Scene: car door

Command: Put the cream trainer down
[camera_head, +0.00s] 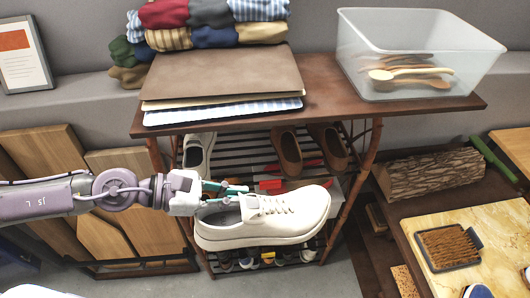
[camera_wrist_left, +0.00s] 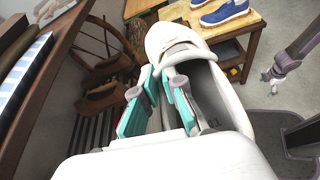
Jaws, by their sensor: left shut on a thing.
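The cream trainer (camera_head: 285,222) is a low lace-up shoe held in the air in front of the shoe rack, its toe pointing right in the head view.
The slatted shoe rack (camera_head: 240,150) holds a white shoe (camera_head: 198,152), brown shoes (camera_head: 287,150) and several lower shoes. Its wooden top bears folded clothes, folders (camera_head: 222,78) and a clear bin (camera_head: 420,55). A table with a log (camera_head: 432,174) and brush (camera_head: 447,247) stands right. Wooden boards lean left.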

